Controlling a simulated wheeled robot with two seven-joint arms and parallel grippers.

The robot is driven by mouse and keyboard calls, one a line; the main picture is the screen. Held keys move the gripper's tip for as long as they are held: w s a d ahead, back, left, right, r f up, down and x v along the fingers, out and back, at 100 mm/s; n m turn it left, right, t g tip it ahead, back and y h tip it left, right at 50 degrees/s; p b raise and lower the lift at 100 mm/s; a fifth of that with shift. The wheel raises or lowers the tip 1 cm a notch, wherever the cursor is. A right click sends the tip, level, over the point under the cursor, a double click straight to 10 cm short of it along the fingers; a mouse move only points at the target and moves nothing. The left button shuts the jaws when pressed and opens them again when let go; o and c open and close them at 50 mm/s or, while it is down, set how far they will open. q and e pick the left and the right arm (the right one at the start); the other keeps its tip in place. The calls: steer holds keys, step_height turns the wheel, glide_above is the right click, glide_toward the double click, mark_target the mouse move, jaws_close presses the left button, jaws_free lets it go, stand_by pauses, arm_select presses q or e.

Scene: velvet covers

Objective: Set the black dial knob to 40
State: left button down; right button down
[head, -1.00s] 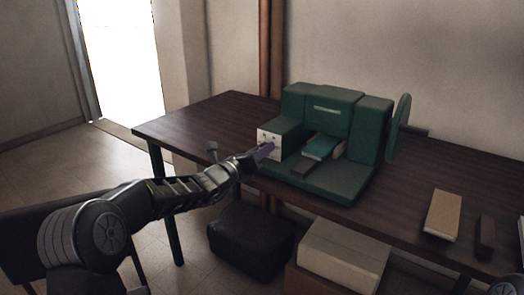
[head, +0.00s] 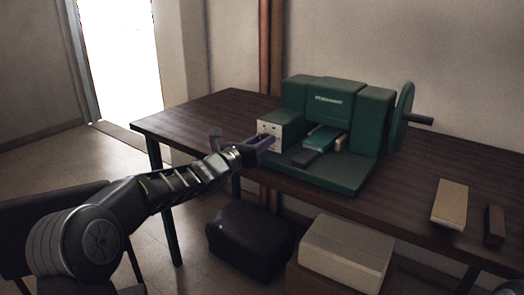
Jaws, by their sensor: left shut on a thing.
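A green machine (head: 335,120) stands on the dark wooden table. A pale dial panel (head: 270,127) with small dark marks faces forward on its left block. My left gripper (head: 266,144) has purplish fingertips right at the lower part of this panel. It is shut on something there. The black dial knob is hidden by the fingers or too small to make out, and its setting cannot be read. My right gripper is not in view.
A handwheel (head: 401,118) with a dark handle sticks out at the machine's right. A tan block (head: 450,203) and a dark brown block (head: 494,226) lie on the table at right. A black bag-like box (head: 250,240) and a pale box (head: 346,254) are below the table.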

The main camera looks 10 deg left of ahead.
arm_select(q)
steer(key=m+b, duration=0.4)
steer(key=b, duration=0.1)
steer(key=shift+f+m, duration=0.3)
steer(key=m+b, duration=0.4)
steer(key=shift+r+m, duration=0.1)
steer(key=shift+m, duration=0.2)
steer(key=m+b, duration=0.2)
steer(key=shift+m, duration=0.4)
steer(key=m+b, duration=0.2)
steer(key=shift+m, duration=0.3)
steer(key=m+b, duration=0.1)
steer(key=m, duration=0.1)
steer(key=shift+m+b, duration=0.3)
steer(key=shift+r+m+b, duration=0.2)
steer(key=shift+m+b, duration=0.5)
steer(key=shift+m, duration=0.9)
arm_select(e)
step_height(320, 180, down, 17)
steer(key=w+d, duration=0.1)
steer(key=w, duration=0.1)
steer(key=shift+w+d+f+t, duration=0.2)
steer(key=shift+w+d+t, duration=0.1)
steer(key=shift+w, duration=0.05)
